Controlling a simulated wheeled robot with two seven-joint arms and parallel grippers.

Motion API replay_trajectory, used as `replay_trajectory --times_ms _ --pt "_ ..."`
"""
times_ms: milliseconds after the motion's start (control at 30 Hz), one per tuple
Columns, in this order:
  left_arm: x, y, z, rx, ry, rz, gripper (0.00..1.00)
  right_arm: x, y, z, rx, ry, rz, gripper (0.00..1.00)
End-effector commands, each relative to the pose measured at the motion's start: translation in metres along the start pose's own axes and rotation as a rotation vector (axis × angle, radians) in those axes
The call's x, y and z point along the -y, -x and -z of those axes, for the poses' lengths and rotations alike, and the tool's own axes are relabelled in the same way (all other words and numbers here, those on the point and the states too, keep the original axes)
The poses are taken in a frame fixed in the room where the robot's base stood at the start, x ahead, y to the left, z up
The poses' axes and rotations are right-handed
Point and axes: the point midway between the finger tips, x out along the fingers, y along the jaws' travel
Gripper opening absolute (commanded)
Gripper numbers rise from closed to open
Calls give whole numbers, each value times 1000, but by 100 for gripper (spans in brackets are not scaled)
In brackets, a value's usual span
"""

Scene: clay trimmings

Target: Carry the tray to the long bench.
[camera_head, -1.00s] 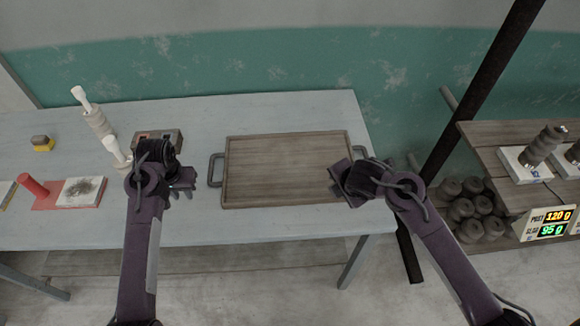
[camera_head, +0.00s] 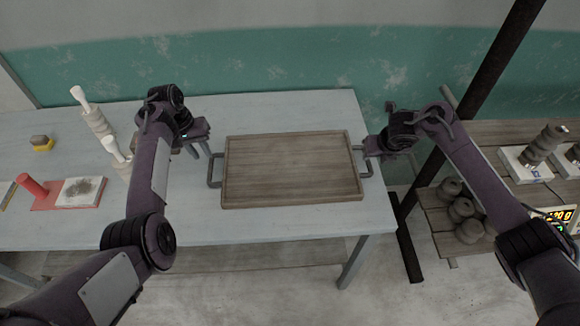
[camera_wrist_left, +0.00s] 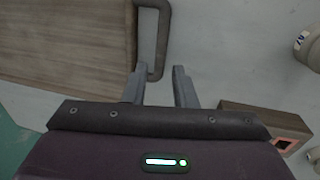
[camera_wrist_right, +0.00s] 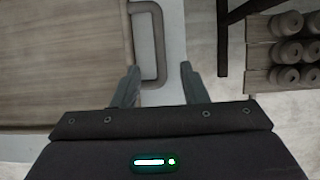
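The tray (camera_head: 290,198) is a flat brown wooden one with a grey handle at each end. It lies on the pale blue table. My left gripper (camera_head: 208,150) is open above the tray's left handle (camera_head: 213,170). In the left wrist view that handle (camera_wrist_left: 160,35) reaches just ahead of the open fingers (camera_wrist_left: 160,88), not clasped. My right gripper (camera_head: 376,152) is open by the right handle (camera_head: 366,162). In the right wrist view the right handle (camera_wrist_right: 159,45) reaches between the open fingers (camera_wrist_right: 158,85). My gripper partly hides the right handle in the head view.
White and grey tools (camera_head: 95,118) stand on the table's left, near a red mat (camera_head: 45,200) and a sponge (camera_head: 41,144). A dark post (camera_head: 495,65) and a wooden shelf unit (camera_head: 480,135) with scales stand at the right. The table (camera_head: 270,110) is clear behind the tray.

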Motion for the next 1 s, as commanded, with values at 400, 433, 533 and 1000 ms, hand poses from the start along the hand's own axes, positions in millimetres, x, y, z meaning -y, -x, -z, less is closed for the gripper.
replay_trajectory --times_ms 400,433,533,1000 --pt "0 -58 0 2 0 1 25 -1 -59 0 -1 -3 -1 40" --pt "1 -60 0 1 1 1 25 -1 -61 1 -2 -2 -1 40" --pt "1 -66 0 0 1 1 25 0 -66 0 0 -2 1 40" --pt "1 -67 0 0 1 1 4 0 -68 0 0 0 1 19"
